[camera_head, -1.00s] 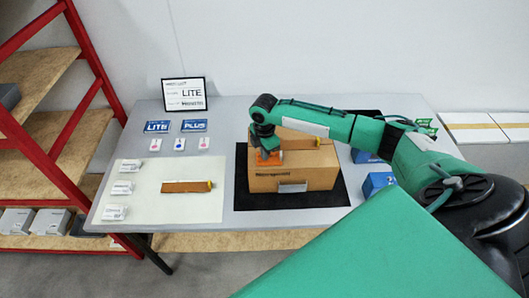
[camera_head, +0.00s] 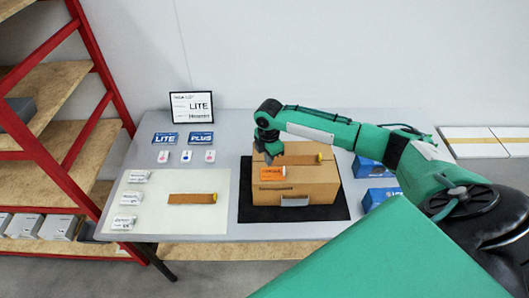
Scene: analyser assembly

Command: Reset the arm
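My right arm reaches in from the right over the table. Its gripper (camera_head: 269,158) points down just above the top of the cardboard box (camera_head: 316,190); its fingers are small and dark, and I cannot tell whether they are open or shut. An orange label or card (camera_head: 272,173) lies on the box top just below the gripper, with a small gap seeming to show between them. My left gripper is not in view.
The box stands on a black mat (camera_head: 246,211). To its left, a pale mat (camera_head: 175,222) holds another brown strip (camera_head: 190,198) and several white packs. A framed sign (camera_head: 192,106) and blue LITE and PLUS cards stand behind. Blue boxes (camera_head: 378,195) sit right of the box; a red rack (camera_head: 62,150) is at left.

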